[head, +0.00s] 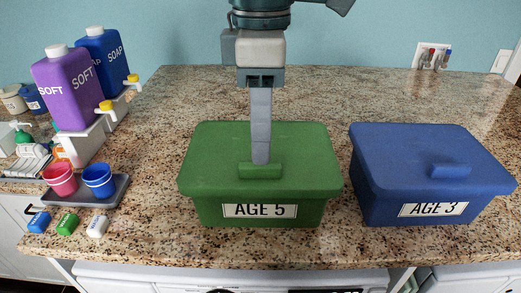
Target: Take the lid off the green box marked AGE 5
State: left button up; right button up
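The green box (211,207) marked AGE 5 stands on the granite counter with its green lid (213,150) seated on it. A raised block handle (260,172) is on the lid. My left gripper (260,160) points down from above, its tip at the handle's top. The fingers line up one behind the other, so the gap between them is hidden. I cannot tell whether they grip or touch the handle. My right gripper is not in view.
A lidded blue box (385,207) marked AGE 3 stands close by on the right. At left are purple SOFT (72,95) and blue SOAP (113,62) dispensers, and pink (60,182) and blue cups (98,182) on a dark tray (113,195). The counter behind the boxes is clear.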

pick_arm(q)
jog(key=shift+w+f+p, duration=0.1)
jog(key=shift+f+p, duration=0.6)
jog(key=shift+p, duration=0.1)
notch_tip(320, 180, down, 3)
jog(key=shift+w+a+f+p, duration=0.1)
jog(key=shift+a+p, duration=0.05)
jog(key=shift+p, duration=0.5)
jog(key=shift+f, duration=0.3)
jog(key=shift+c, duration=0.6)
grip_shut()
